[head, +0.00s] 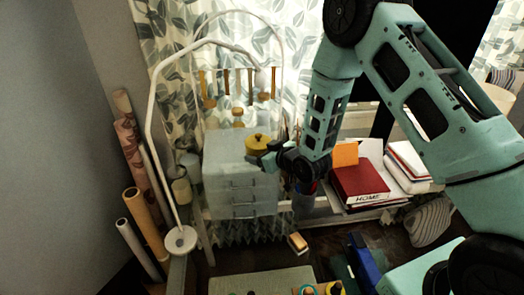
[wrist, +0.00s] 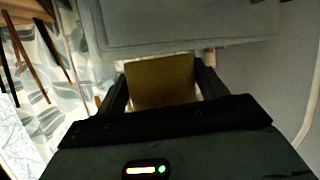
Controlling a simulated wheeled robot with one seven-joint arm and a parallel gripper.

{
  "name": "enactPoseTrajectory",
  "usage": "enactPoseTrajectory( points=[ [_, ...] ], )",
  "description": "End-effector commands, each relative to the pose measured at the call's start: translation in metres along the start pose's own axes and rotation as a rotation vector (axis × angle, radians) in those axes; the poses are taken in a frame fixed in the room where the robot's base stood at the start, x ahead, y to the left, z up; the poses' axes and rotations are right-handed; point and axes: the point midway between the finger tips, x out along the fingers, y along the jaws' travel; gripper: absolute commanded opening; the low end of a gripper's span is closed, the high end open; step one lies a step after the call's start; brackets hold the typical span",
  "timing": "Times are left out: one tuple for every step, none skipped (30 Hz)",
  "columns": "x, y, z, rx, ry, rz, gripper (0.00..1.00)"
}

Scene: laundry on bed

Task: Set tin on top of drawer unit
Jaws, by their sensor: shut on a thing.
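A yellow tin (head: 257,143) with a small knob on its lid is at the upper right corner of the pale, translucent drawer unit (head: 232,180) in the head view. My gripper (head: 268,156) is shut on the tin from the right. In the wrist view the tin (wrist: 160,82) is dull yellow and sits between both fingers of my gripper (wrist: 162,84). The grey drawer unit (wrist: 180,28) fills the area just beyond it. I cannot tell whether the tin touches the unit.
A wooden knobbed object (head: 238,118) stands behind the drawer unit's top. A white lamp (head: 181,240) arches up on the left. Rolls (head: 145,225) lean at the wall. A red book (head: 358,180) and papers lie to the right. A brush (head: 298,243) lies below the unit.

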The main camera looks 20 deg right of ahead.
Motion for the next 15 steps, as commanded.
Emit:
enactPoseTrajectory(
  points=[
    [0.0003,0.0002,-0.0014,-0.001,0.004,0.001,0.35],
    [0.0003,0.0002,-0.0014,-0.001,0.004,0.001,0.35],
    [0.0003,0.0003,-0.0014,-0.001,0.004,0.001,0.35],
    [0.0003,0.0003,-0.0014,-0.001,0.004,0.001,0.35],
    [0.0003,0.0002,-0.0014,-0.001,0.004,0.001,0.35],
    [0.0004,0.0002,-0.0011,-0.001,0.004,0.001,0.35],
    [0.0007,0.0002,-0.0004,-0.001,0.003,0.0,0.35],
    [0.001,0.0001,0.0006,-0.001,0.003,0.001,0.35],
    [0.0016,0.0,0.0019,-0.001,0.003,0.0,0.35],
    [0.0019,0.0,0.0026,-0.001,0.003,0.001,0.35],
    [0.0014,-0.0001,0.0028,0.0,0.0,0.0,0.76],
    [0.0011,0.0,0.0023,0.0,0.0,0.0,0.88],
    [0.0011,0.0,0.0022,0.0,0.0,0.0,0.93],
    [0.0011,0.0,0.0023,0.0,0.0,0.0,0.93],
    [0.0011,0.0,0.0023,0.0,0.0,0.0,0.93]
  ],
)
